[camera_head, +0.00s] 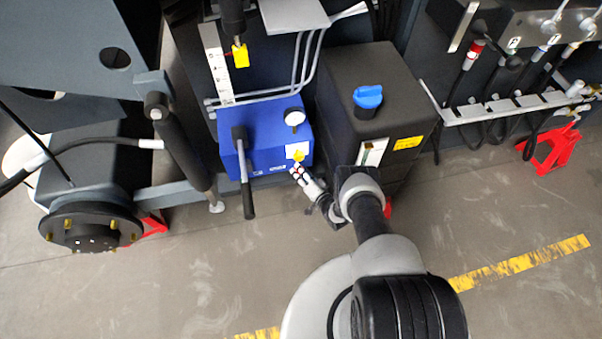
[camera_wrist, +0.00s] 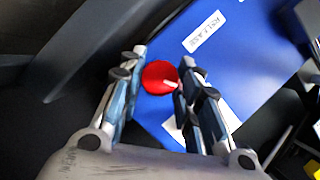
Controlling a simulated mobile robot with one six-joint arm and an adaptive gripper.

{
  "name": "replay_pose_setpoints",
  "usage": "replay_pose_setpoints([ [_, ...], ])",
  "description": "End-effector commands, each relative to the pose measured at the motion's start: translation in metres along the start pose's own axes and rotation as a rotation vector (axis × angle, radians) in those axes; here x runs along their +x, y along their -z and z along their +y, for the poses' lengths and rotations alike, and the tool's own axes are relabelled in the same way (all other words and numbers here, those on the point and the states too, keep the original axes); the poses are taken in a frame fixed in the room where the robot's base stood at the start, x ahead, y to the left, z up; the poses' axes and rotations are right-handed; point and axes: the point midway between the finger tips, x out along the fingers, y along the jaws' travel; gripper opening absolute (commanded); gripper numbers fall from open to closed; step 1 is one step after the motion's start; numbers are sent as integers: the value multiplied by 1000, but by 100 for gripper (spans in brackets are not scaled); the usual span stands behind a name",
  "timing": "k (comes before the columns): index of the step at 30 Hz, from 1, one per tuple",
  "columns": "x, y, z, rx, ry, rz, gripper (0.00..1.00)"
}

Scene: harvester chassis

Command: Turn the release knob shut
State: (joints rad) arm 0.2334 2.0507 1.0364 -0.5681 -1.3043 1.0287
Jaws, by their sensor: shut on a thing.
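The release knob (camera_wrist: 156,75) is round and red with a short white mark on its face, pointing to the lower right in the wrist view. It sits on a blue unit (camera_wrist: 240,65) beside a white label reading RELEASE (camera_wrist: 203,31). My gripper (camera_wrist: 162,64) has one finger on each side of the knob and is shut on it. In the head view my gripper (camera_head: 297,170) reaches the lower right part of the blue unit's front (camera_head: 265,150).
A black pump handle (camera_head: 242,170) hangs down the blue unit's front, left of my gripper. A gauge (camera_head: 294,117) stands above. A black tank with a blue cap (camera_head: 368,97) is close on the right. Open floor (camera_head: 190,290) lies in front.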

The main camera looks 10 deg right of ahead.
Motion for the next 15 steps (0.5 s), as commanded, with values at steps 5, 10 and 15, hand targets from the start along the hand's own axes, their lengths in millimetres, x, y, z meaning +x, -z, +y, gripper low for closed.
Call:
replay_pose_setpoints([
  [5,0,-1,0,0,-1,-2,40],
  [10,0,-1,0,0,-1,-1,51],
  [15,0,0,0,-1,0,-1,51],
])
